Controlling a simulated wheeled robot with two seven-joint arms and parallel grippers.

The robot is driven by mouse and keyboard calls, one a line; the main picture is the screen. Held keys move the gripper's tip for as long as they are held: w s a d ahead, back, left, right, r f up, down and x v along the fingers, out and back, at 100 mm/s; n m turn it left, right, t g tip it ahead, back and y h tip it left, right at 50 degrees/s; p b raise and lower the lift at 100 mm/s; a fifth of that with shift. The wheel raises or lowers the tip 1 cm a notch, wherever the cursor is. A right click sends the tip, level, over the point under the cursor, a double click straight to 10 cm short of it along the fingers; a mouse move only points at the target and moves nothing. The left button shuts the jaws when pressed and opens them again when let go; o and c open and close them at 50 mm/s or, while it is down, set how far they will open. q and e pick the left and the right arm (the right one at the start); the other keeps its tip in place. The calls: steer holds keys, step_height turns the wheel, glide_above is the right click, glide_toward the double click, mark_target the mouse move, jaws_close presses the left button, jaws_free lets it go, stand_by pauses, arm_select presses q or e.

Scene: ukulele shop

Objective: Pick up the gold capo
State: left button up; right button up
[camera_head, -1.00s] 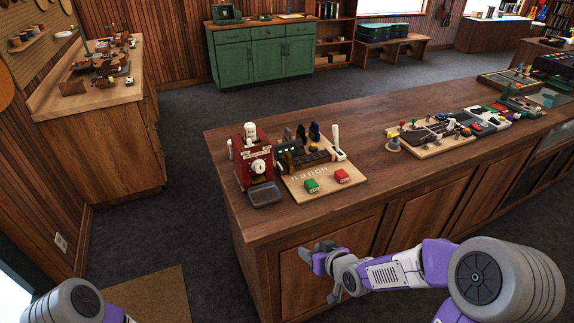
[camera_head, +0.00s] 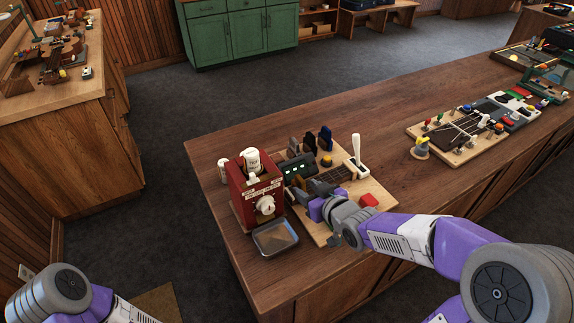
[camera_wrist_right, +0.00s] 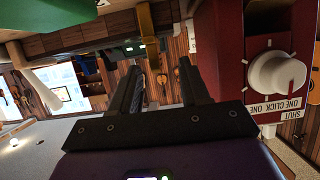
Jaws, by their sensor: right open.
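In the upside-down right wrist view, a gold piece (camera_wrist_right: 148,45), which looks like the gold capo, shows ahead of the fingertips. In the head view I cannot clearly pick out a gold capo. Several dark clamp-shaped capos, one of them blue (camera_head: 325,138), stand at the back of the wooden board. My right gripper (camera_head: 309,193) is low over the board, just right of the red machine. Its two fingers are apart with nothing held between them, as the wrist view also shows (camera_wrist_right: 162,78). My left gripper is out of the head view.
The red machine (camera_head: 238,193) with a white knob (camera_wrist_right: 277,74) stands close beside my right gripper. A grey tray (camera_head: 275,238) is in front of it. Bare counter (camera_head: 385,127) lies beyond.

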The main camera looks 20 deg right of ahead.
mark_target(295, 178)
steer(key=shift+w+r, duration=0.1)
steer(key=shift+b+x, duration=0.5)
steer(key=shift+x, duration=0.65)
steer(key=x, duration=0.3)
steer(key=b+x, duration=0.1)
steer(key=shift+w+d, duration=0.25)
steer(key=shift+w, duration=0.2)
steer(key=shift+c, duration=0.4)
jaws_close()
